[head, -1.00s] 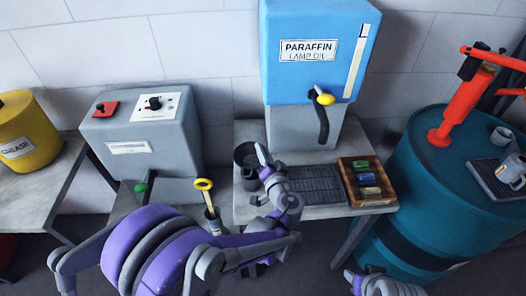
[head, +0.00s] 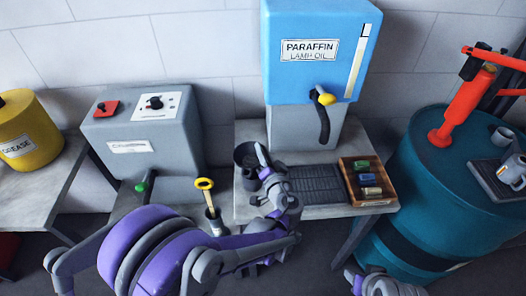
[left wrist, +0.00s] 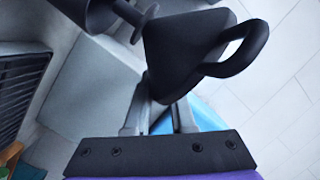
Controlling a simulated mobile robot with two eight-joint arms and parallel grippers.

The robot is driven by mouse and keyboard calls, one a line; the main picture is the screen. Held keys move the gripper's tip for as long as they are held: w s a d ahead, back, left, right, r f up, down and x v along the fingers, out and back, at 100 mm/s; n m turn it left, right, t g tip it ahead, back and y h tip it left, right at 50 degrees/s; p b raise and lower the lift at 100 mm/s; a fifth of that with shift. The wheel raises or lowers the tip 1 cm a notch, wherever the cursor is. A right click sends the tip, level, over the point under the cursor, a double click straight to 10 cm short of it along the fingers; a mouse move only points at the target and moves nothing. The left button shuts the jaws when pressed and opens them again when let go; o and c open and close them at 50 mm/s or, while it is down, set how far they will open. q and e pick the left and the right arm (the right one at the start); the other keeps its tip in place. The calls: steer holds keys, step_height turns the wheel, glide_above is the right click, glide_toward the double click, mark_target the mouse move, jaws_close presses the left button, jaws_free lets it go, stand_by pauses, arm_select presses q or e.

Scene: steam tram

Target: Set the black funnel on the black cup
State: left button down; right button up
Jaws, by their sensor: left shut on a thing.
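The black funnel (head: 244,152) is held at the left edge of the table. In the left wrist view the dark cone of the funnel (left wrist: 185,45) shows with its loop handle pointing right. My left gripper (head: 268,165) is shut on the funnel; its fingers (left wrist: 162,112) press against the cone. The black cup (head: 250,180) stands just in front of the funnel, near the table's left edge. The cup (left wrist: 85,10) is cut off at the top left of the wrist view. My right gripper (head: 375,283) shows only partly at the bottom edge; its jaws are unclear.
A ribbed drip tray (head: 316,185) lies right of my left gripper, with a wooden box (head: 347,170) of small cans beyond it. The blue paraffin dispenser (head: 318,50) stands behind. A canister with a yellow-ringed rod (head: 208,200) is on the left.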

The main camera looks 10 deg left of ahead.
arm_select(q)
steer(key=shift+f+b, duration=1.35)
steer(key=shift+f, duration=0.4)
stand_by(0.4)
steer(key=shift+f, duration=0.35)
steer(key=shift+f+b, duration=0.6)
steer(key=shift+b, duration=0.15)
steer(key=c, duration=0.7)
jaws_free()
steer(key=shift+s+d, duration=0.1)
steer(key=shift+s, duration=0.05)
steer(key=shift+r+p+v, duration=0.15)
steer(key=shift+r+v, duration=0.05)
steer(key=shift+v, duration=0.6)
steer(key=shift+r+p+v, duration=0.1)
steer(key=shift+r+v, duration=0.1)
steer(key=shift+v, duration=0.65)
steer(key=shift+r+p+v, duration=0.15)
steer(key=shift+r+v, duration=0.05)
steer(key=shift+v, duration=0.6)
